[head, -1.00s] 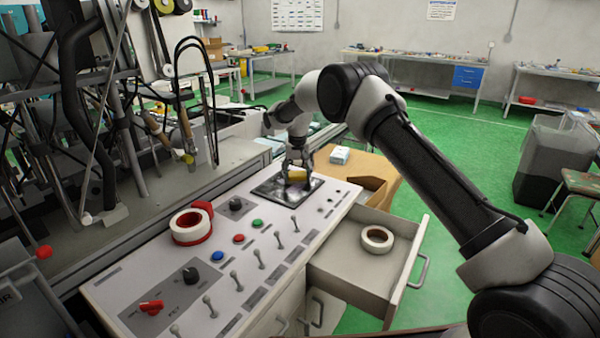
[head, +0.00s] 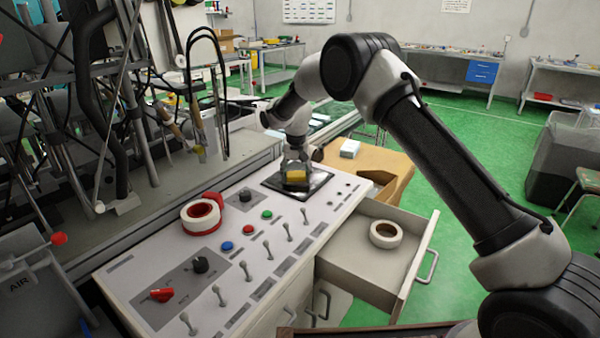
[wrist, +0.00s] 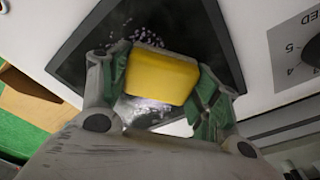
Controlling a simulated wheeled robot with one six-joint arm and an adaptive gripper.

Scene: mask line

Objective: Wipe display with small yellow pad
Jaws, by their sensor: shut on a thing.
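The small yellow pad (wrist: 161,77) is held between the fingers of my gripper (wrist: 160,95), which is shut on it. In the head view the pad (head: 296,176) is over the display (head: 318,187), a dark framed panel at the far end of the white control console. The display (wrist: 85,52) fills much of the wrist view. Purple specks (wrist: 150,38) lie on it just beyond the pad, and a pale smeared patch shows near the fingers. The pad looks on or very close to the display; whether it touches cannot be told. My gripper (head: 295,168) hides part of the display.
The console (head: 290,250) has several switches, coloured buttons and knobs. A red-and-white tape roll (head: 201,216) lies on its left. An open drawer (head: 345,262) with a white tape roll (head: 386,233) juts out at right.

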